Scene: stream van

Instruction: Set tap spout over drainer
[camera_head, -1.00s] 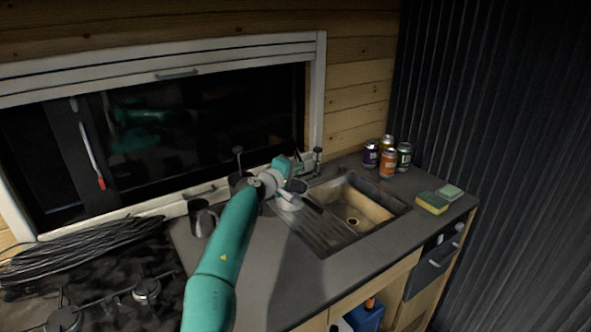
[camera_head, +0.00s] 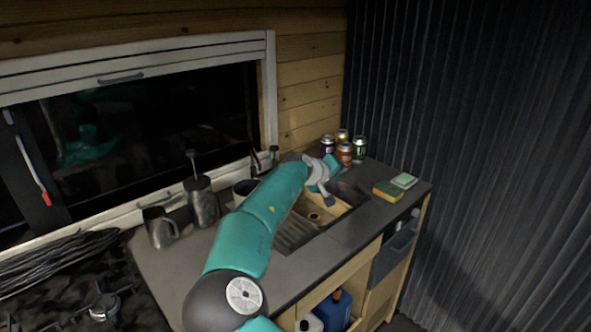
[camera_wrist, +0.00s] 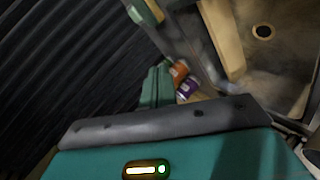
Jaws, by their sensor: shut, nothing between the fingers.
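The sink (camera_head: 338,212) is set in the counter, and its basin with the drain hole also shows at the top right of the wrist view (camera_wrist: 263,32). The ribbed drainer (camera_head: 292,236) lies left of the basin, partly hidden by my arm. A dark upright post (camera_head: 274,154) stands at the back by the window and looks like part of the tap; its spout I cannot make out behind my arm. My gripper (camera_head: 333,163) is over the back of the sink, shut and empty. In the wrist view a teal finger (camera_wrist: 156,86) points toward the cans. I cannot tell whether it touches the tap.
Several cans (camera_head: 345,152) stand at the back right corner, close beyond my gripper. Sponges (camera_head: 388,191) lie right of the sink. A metal mug (camera_head: 159,228), a plunger pot (camera_head: 203,204) and another pot (camera_head: 245,190) stand on the left. The front counter is clear.

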